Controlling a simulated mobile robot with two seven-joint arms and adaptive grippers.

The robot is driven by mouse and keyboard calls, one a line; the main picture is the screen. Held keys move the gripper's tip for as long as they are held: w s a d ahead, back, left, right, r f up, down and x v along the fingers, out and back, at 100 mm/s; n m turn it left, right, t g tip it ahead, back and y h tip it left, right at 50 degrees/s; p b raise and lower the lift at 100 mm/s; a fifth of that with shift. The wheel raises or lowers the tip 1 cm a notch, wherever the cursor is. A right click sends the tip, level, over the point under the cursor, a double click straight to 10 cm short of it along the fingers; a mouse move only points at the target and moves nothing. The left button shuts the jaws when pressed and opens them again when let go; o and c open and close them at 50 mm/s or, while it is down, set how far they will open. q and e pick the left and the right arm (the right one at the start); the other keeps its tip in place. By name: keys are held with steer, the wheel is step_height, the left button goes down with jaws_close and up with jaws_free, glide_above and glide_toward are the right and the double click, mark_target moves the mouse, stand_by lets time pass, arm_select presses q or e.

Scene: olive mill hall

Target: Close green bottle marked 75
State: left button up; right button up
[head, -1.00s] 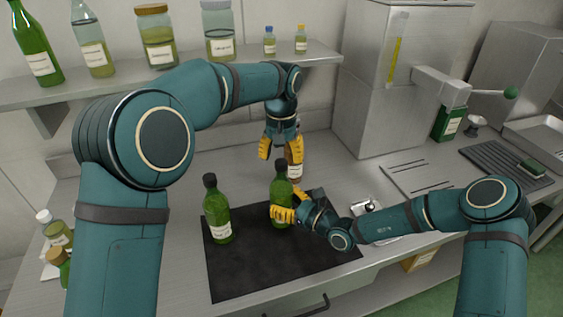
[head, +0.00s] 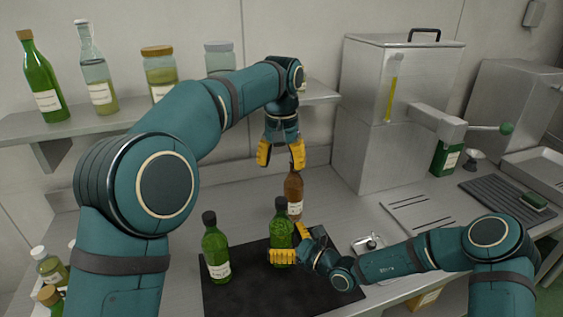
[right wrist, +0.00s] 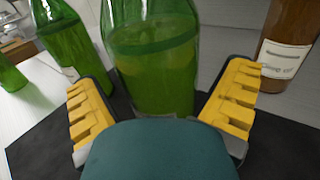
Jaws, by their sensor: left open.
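A green bottle (head: 281,232) with a dark top stands upright on the black mat. My right gripper (head: 294,246) is around its lower body, one finger on each side. In the right wrist view this bottle (right wrist: 155,60) is between the spread yellow fingers, with gaps beside it. A second green bottle (head: 215,252), dark-topped and white-labelled, stands to its left on the mat. The label numbers are too small to read, so I cannot tell which is 75. My left gripper (head: 279,155) is open, pointing down, above the first bottle, with nothing seen between its fingers.
A brown bottle (head: 293,192) stands just behind the first green bottle, close to my left gripper. The black mat (head: 235,296) has bare room in front. A shelf (head: 20,128) with bottles and jars runs behind. A steel machine (head: 385,140) stands at the back right.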

steer(key=v, duration=1.2)
stand_by(0.3)
